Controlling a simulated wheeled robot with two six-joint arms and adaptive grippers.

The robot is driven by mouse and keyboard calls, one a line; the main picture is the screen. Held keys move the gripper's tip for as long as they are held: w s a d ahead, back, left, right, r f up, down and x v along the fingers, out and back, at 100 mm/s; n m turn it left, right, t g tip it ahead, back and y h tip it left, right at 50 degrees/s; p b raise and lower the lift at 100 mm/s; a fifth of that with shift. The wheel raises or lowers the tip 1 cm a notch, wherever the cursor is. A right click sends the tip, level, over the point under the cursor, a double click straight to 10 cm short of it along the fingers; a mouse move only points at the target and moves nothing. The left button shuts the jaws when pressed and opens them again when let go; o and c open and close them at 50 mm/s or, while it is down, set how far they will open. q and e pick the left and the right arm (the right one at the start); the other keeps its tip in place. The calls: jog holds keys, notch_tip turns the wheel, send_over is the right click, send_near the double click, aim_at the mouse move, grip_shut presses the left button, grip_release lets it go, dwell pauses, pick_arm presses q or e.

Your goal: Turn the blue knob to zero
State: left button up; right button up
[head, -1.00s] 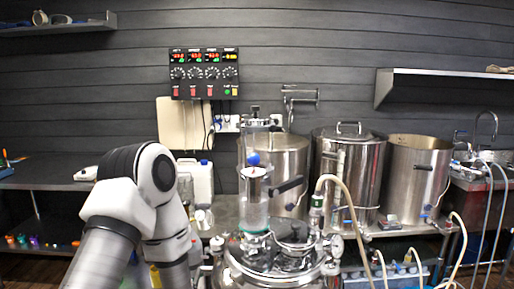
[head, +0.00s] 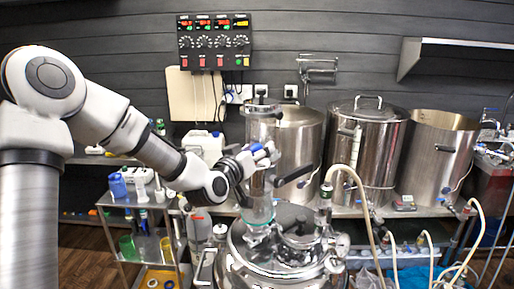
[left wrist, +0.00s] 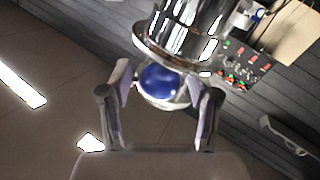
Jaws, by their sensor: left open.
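The blue knob (left wrist: 160,82) is a round ball on the side of a shiny metal cylinder (left wrist: 180,30) in the left wrist view. In the head view a bit of the blue knob (head: 257,148) shows at the upright column above the steel vessel. My left gripper (left wrist: 160,100) is open, with one finger on each side of the knob; I cannot tell whether they touch it. In the head view my left gripper (head: 262,160) is at the column and hides part of it. My right gripper is in neither view.
Large steel pots (head: 366,155) stand behind. A control panel (head: 214,43) hangs on the wall.

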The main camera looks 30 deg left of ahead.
pick_arm(q)
jog(key=shift+a, duration=0.1)
jog(key=c, duration=1.2)
jog(key=shift+o, duration=0.2)
